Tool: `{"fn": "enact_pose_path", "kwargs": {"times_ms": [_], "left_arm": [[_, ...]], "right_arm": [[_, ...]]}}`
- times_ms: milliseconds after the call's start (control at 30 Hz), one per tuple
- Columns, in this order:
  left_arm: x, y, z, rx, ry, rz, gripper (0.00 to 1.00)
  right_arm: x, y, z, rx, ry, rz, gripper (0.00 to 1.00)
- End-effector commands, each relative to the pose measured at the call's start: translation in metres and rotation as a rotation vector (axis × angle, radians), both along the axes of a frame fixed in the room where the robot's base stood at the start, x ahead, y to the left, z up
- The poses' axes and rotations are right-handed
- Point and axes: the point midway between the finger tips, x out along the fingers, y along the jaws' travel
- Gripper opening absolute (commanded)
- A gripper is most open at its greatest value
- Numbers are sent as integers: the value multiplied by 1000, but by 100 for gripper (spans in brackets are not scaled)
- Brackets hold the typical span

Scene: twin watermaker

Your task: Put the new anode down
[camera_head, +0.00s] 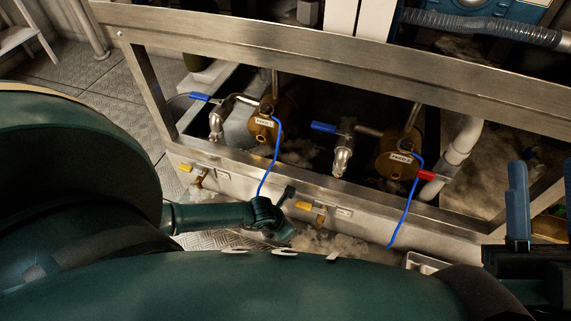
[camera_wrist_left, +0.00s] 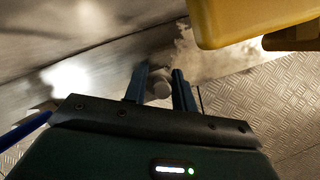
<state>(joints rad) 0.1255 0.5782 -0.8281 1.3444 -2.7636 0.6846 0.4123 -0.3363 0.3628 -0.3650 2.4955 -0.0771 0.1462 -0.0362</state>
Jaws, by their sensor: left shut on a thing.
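My left gripper (camera_wrist_left: 160,76) is shut on a small pale grey round piece, which I take to be the new anode (camera_wrist_left: 161,89). Only its rounded end shows between the two dark fingers; the rest is hidden. In the head view my left gripper (camera_head: 284,202) is low in front of the metal frame's lower beam, and the anode cannot be made out there. My right gripper (camera_head: 543,205) is at the right edge, with its blue fingers apart and nothing seen between them.
Two brass housings (camera_head: 262,127) (camera_head: 396,165) with blue cables sit behind the steel frame (camera_head: 330,190). Yellow-handled valves (camera_head: 303,206) stick out from its lower beam; a large yellow part (camera_wrist_left: 245,18) is close to the left gripper. A pale tray (camera_head: 426,263) lies at lower right.

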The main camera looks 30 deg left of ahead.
Motion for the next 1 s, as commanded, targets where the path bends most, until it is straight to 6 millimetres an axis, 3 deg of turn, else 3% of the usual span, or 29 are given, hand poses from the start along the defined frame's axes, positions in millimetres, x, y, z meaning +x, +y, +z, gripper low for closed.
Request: {"fn": "enact_pose_path", "kwargs": {"times_ms": [33, 167, 567, 600, 833, 1000], "left_arm": [[0, 0, -15, 1, 2, 0, 0], [0, 0, -29, 0, 0, 0, 0], [0, -1, -31, -1, 1, 0, 0], [0, 0, -31, -1, 1, 0, 28], [0, 0, -31, 0, 1, -1, 47], [0, 0, -31, 1, 1, -1, 48]], "right_arm": [[-1, -1, 1, -7, -54, 1, 36], [-5, -2, 14, -17, -157, 2, 36], [-7, -2, 20, -18, -179, 2, 36], [-7, -2, 20, -18, -178, 1, 36], [-7, -2, 19, -18, -178, 1, 36], [-7, -2, 19, -18, -178, 1, 36]]}}
